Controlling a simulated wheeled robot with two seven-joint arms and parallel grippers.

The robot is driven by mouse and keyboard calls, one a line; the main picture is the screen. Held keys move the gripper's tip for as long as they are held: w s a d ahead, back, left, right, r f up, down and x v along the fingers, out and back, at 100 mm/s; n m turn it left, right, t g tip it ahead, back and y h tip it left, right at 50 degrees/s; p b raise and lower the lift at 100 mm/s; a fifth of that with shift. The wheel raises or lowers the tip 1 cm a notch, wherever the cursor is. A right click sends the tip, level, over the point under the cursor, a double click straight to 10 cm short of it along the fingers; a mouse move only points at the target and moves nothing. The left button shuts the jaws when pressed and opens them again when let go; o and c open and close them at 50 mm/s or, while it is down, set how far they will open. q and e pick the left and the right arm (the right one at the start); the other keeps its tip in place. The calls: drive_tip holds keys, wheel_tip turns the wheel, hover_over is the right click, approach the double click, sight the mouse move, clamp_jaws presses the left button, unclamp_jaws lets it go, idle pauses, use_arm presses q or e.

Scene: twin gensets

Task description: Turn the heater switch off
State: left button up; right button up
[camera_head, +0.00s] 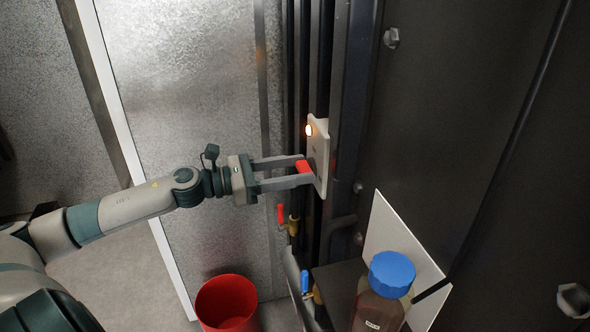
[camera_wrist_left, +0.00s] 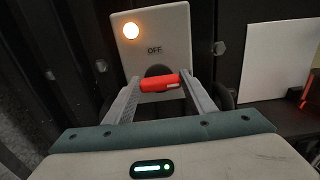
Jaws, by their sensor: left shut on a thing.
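The heater switch is a pale plate (camera_head: 319,150) on the dark upright, with a lit orange-white lamp (camera_head: 309,130) near its top and a red handle (camera_head: 303,167) below. In the left wrist view the plate (camera_wrist_left: 172,30) shows the lit lamp (camera_wrist_left: 131,30), the word OFF under it, and the red handle (camera_wrist_left: 160,83) lying roughly crosswise. My left gripper (camera_head: 306,172) reaches in from the left, its fingers on either side of the red handle and shut on it. The fingers also show in the left wrist view (camera_wrist_left: 160,88). My right gripper is not in view.
Below the switch are valves with a red lever (camera_head: 281,215) and a blue lever (camera_head: 305,282). A blue-capped bottle (camera_head: 384,290) stands at lower right before a white panel (camera_head: 393,235). A red bucket (camera_head: 227,304) is on the floor.

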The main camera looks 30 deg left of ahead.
use_arm(q)
drive_tip(key=shift+n, duration=0.5)
drive_tip(key=n, duration=0.2)
drive_tip(key=shift+n, duration=0.4)
drive_tip(key=n, duration=0.4)
drive_tip(key=shift+w+a+r+p, duration=0.1)
drive_tip(key=shift+a+p, duration=0.05)
drive_tip(key=shift+p, duration=0.25)
drive_tip(key=n+p, duration=0.1)
drive_tip(key=n, duration=0.4)
drive_tip(key=shift+w+n+p, duration=0.1)
drive_tip(key=shift+n+p, duration=0.2)
drive_tip(key=shift+n, duration=0.1)
drive_tip(key=n+p, duration=0.1)
drive_tip(key=n, duration=0.3)
drive_tip(key=shift+a, duration=0.1)
drive_tip(key=shift+f+n, duration=0.2)
drive_tip(key=shift+n, duration=0.1)
drive_tip(key=o, duration=1)
drive_tip(key=shift+o, duration=0.2)
drive_tip(key=shift+a, duration=0.1)
